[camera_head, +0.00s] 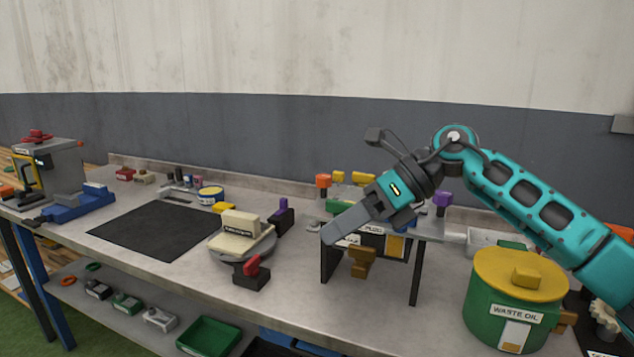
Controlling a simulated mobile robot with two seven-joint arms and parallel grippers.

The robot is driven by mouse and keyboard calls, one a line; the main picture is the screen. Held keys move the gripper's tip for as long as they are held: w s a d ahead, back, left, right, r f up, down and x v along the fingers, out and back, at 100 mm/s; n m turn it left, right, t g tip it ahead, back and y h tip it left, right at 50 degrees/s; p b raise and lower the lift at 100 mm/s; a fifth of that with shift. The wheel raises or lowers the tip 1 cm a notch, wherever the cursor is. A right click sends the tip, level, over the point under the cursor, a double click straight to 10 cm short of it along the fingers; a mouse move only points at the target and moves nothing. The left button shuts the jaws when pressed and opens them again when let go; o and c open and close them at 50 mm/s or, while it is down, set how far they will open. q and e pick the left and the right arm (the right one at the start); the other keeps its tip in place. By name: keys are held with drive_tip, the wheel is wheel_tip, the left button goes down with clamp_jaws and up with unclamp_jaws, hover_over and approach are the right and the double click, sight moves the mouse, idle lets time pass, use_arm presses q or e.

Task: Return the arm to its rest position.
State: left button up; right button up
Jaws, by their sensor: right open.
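My right arm (535,205), teal with dark joints, reaches in from the right above the bench. My left gripper is not in view.
A green "WASTE OIL" bin (485,318) with a yellow lid stands below my forearm. A red-handled clamp (252,268) sits at the front edge.

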drive_tip(key=s+a+f+m+t+y, duration=0.35)
drive_tip(key=a+m+y, duration=0.25)
drive_tip(key=m+y, duration=0.35)
drive_tip(key=s+d+f+m+t+h, duration=0.1)
drive_tip(key=d+f+m+t+h, duration=0.55)
drive_tip(key=m, duration=0.65)
drive_tip(key=s+d+f+m+t+h, duration=0.1)
drive_tip(key=d+f+m+t+h, duration=0.3)
drive_tip(key=f+m+t, duration=0.7)
drive_tip(key=s+d+f+m+g+h, duration=0.4)
drive_tip(key=s+f+m, duration=0.2)
drive_tip(key=s+f, duration=0.2)
drive_tip(key=s+d+f+m+g+h, duration=0.4)
drive_tip(key=s+d+f+m+g, duration=0.1)
drive_tip(key=s+f, duration=0.3)
drive_tip(key=shift+s+d+f+m, duration=0.2)
drive_tip(key=shift+d+f+m, duration=0.05)
drive_tip(key=shift+f+m, duration=0.6)
